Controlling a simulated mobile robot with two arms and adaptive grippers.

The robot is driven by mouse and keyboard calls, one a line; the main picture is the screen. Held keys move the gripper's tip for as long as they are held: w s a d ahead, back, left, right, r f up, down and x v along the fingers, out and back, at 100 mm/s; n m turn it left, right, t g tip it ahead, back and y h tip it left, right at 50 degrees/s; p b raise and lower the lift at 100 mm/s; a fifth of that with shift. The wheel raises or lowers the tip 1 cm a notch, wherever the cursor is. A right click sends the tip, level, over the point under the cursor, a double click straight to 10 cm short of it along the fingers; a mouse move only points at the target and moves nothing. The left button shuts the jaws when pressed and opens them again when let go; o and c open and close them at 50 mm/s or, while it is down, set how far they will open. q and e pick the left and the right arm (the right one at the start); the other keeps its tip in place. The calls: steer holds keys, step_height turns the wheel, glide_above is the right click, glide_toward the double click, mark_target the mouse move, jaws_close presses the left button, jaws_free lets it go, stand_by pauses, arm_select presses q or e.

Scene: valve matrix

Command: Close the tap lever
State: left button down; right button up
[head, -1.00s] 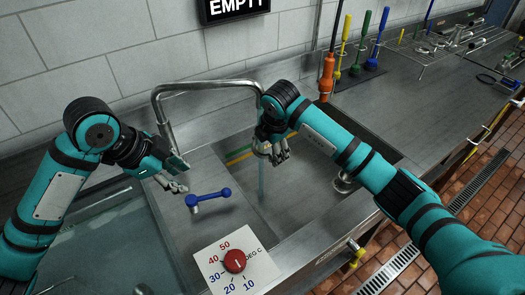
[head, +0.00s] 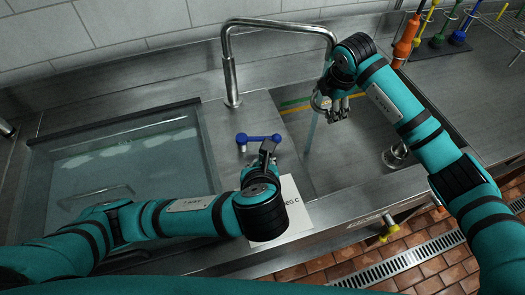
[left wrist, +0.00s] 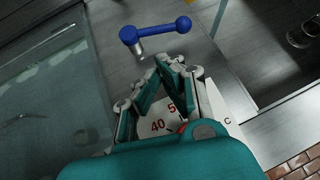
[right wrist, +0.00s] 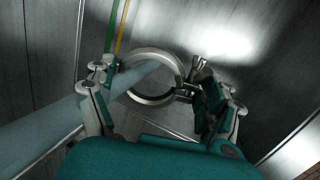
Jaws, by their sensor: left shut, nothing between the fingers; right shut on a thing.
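The blue tap lever (head: 260,137) stands on the steel counter left of the sink basin, its arm pointing right from its pivot. It also shows in the left wrist view (left wrist: 155,30). My left gripper (head: 266,150) is shut and empty, just in front of the lever's right end; I cannot tell whether it touches. In the left wrist view its fingertips (left wrist: 168,64) point at the lever with a small gap. My right gripper (head: 337,108) is shut on a metal ring (right wrist: 134,98) below the tap spout (head: 331,42). A pale blue water stream (head: 311,135) runs down there.
A water-filled basin (head: 120,165) lies left of the lever. The temperature dial's white plate (head: 292,212) lies partly hidden under my left arm. Coloured tools (head: 405,40) stand at the back right. A yellow-ended valve (head: 390,230) sticks out in front.

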mark_target(259, 139)
arm_select(q)
steer(key=shift+s+d+r+m+t, duration=0.3)
steer(key=shift+s+m+t, duration=0.1)
steer(key=shift+s+m, duration=0.2)
steer(key=x, duration=1)
steer(key=shift+w+d+r, duration=0.1)
steer(key=shift+w+d, duration=0.15)
steer(key=shift+w, duration=0.25)
steer(key=shift+w+d, duration=0.25)
steer(key=shift+w, duration=0.25)
arm_select(e)
steer(key=shift+w, duration=0.1)
